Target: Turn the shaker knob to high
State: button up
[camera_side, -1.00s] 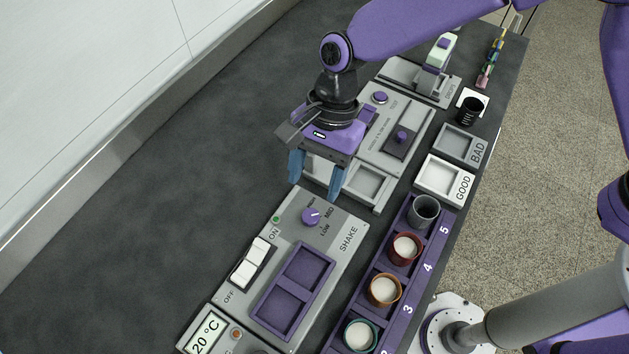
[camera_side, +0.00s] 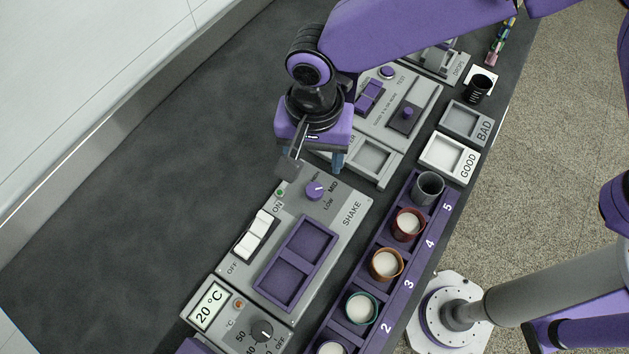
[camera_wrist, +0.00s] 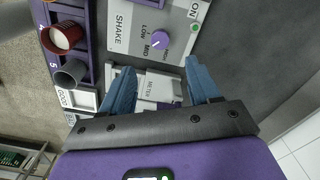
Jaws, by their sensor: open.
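The shaker knob (camera_side: 315,190) is a small purple dial with a white mark, on the grey SHAKE panel (camera_side: 350,195). LOW and MID labels stand beside it, and its mark appears to point toward MID. In the wrist view the knob (camera_wrist: 160,41) lies beyond the fingertips, roughly centred between them, with a small third label, probably HIGH, beside it. My gripper (camera_wrist: 160,68) is open and empty, its two blue fingers apart and not touching the knob. In the side view my gripper (camera_side: 318,162) hangs just behind the knob, above the panel's far edge; one finger is mostly hidden.
The SHAKE panel also has a white ON/OFF rocker switch (camera_side: 256,234) and a purple two-slot tray (camera_side: 318,232). A purple rack (camera_side: 394,282) with several cups runs along the right. GOOD (camera_side: 428,170) and BAD (camera_side: 492,117) trays stand farther back. The dark bench at left is clear.

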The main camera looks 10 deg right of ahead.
aim_at(314, 189)
notch_tip(314, 189, down, 11)
jog(key=shift+r, duration=0.15)
dwell(0.4)
jog(key=c, duration=1)
